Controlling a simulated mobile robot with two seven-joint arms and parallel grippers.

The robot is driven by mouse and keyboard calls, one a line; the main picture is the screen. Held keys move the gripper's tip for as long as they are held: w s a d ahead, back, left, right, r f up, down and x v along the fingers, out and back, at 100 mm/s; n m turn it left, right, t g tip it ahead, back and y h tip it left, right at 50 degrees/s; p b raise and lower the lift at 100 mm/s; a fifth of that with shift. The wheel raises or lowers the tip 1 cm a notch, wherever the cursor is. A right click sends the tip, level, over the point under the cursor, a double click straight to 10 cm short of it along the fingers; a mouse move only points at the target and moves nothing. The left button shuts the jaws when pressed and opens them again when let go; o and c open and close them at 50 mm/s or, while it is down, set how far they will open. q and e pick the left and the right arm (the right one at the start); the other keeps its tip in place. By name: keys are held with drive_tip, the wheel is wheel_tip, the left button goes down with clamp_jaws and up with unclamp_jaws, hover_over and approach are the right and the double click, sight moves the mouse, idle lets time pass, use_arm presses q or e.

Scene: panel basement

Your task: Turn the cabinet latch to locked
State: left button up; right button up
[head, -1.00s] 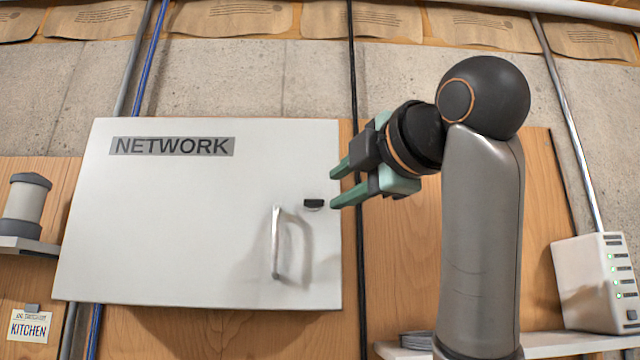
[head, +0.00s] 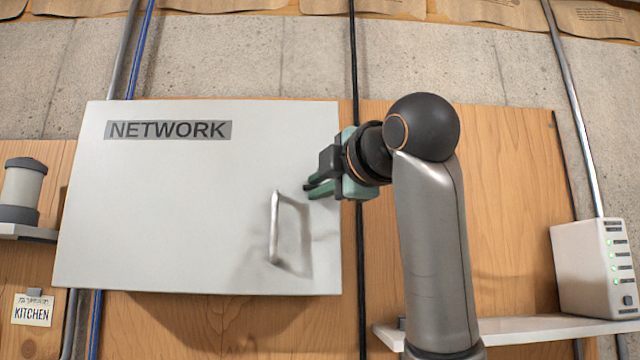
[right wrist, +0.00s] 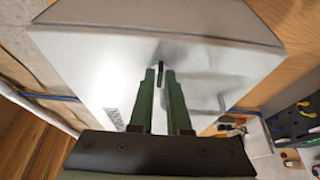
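The white NETWORK cabinet (head: 180,220) hangs on the wood panel with its door closed. Its small black latch (right wrist: 160,72) shows in the right wrist view as a dark bar, lengthwise between the fingertips; in the head view my gripper mostly hides it. My right gripper (head: 318,188) is at the latch, above and right of the door handle (head: 274,228). In the right wrist view its green fingers (right wrist: 160,76) stand apart on either side of the latch, with a gap showing. I cannot tell whether they touch it. My left gripper is not in view.
A black cable (head: 359,250) runs down just right of the cabinet. A white shelf (head: 510,329) with a white network box (head: 585,270) is at the right. A grey cylinder (head: 20,190) on a shelf and a KITCHEN tag (head: 32,309) are at the left.

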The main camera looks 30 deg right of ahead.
clamp_jaws()
drive_tip(key=shift+f, duration=0.1)
idle(0.3)
drive_tip(key=m+h+b, duration=0.2)
drive_tip(key=m+h, duration=0.1)
drive_tip(key=m, duration=0.4)
drive_tip(key=m+t+h+b, duration=0.1)
drive_tip(key=m+h+b, duration=0.1)
drive_tip(key=m, duration=0.5)
drive_tip(key=m+h+b, duration=0.2)
drive_tip(key=m+h, duration=0.1)
drive_tip(key=m, duration=0.5)
drive_tip(key=shift+w+a+f+h, duration=0.25)
drive_tip(key=shift+a+f+h, duration=0.1)
drive_tip(key=shift+a+h, duration=0.05)
drive_tip(key=shift+m, duration=0.4)
